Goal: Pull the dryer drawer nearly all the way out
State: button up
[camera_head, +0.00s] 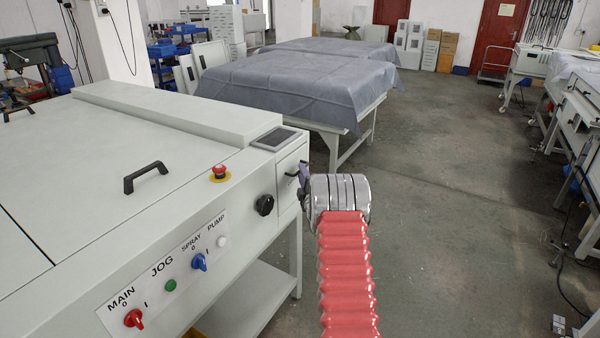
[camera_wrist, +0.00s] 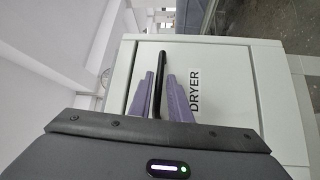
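The dryer drawer (camera_wrist: 222,75) has a pale front lettered DRYER and sits within the frame of the machine's end in the wrist view. It also shows on the end of the machine in the head view (camera_head: 287,163), where it looks flush. Its black bar handle (camera_wrist: 161,62) stands between the two purple fingers of my gripper (camera_wrist: 160,78). The fingers are apart, with narrow gaps showing beside the bar, so my gripper looks open around the handle. In the head view my gripper (camera_head: 303,180) is at the drawer front, partly hidden by my wrist.
A cloth-covered table (camera_head: 290,85) stands behind my arm. The grey floor (camera_head: 450,220) to the right is clear, up to benches at the right edge.

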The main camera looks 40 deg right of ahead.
jog(key=shift+x, duration=0.85)
jog(key=shift+c, duration=0.4)
grip_shut()
